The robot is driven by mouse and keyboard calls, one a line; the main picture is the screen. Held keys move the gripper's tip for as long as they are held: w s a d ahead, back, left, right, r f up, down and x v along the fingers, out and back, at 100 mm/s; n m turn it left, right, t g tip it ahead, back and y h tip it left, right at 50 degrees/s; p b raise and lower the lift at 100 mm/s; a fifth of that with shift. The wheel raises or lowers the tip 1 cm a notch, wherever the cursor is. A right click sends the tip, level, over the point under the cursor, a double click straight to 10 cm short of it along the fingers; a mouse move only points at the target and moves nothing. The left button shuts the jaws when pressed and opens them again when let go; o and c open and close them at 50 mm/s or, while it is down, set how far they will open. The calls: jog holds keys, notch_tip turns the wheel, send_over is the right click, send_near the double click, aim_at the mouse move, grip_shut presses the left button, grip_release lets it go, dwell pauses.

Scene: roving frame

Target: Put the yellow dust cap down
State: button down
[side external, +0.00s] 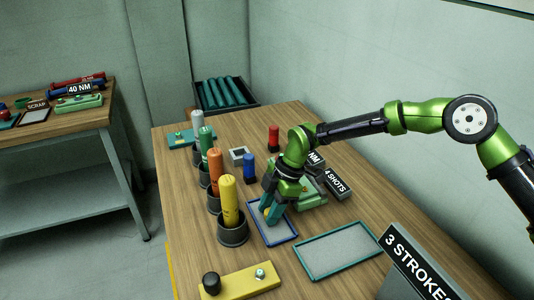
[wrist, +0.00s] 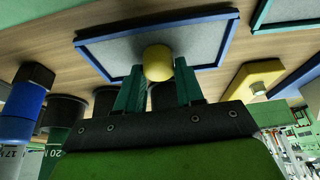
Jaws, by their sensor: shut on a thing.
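The yellow dust cap (wrist: 158,63) is a small rounded cap between the teal fingertips of my gripper (wrist: 158,78) in the wrist view. My gripper is shut on it. In the side view my gripper (side external: 271,212) points down over the blue-framed tray (side external: 284,241), with a bit of yellow showing between its fingers. The tray has a grey floor, and its rim also shows in the wrist view (wrist: 150,27). I cannot tell whether the cap touches the tray floor.
A row of upright coloured tools in dark cups, with a yellow one (side external: 229,200) nearest, stands left of the tray. A green-framed tray (side external: 338,275) is at its right. A yellow plate (side external: 242,281) with a black knob lies in front. A "3 STROKES" sign (side external: 412,270) stands front right.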

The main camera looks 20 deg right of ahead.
jog(key=shift+f, duration=0.15)
jog(key=c, duration=0.7)
grip_release()
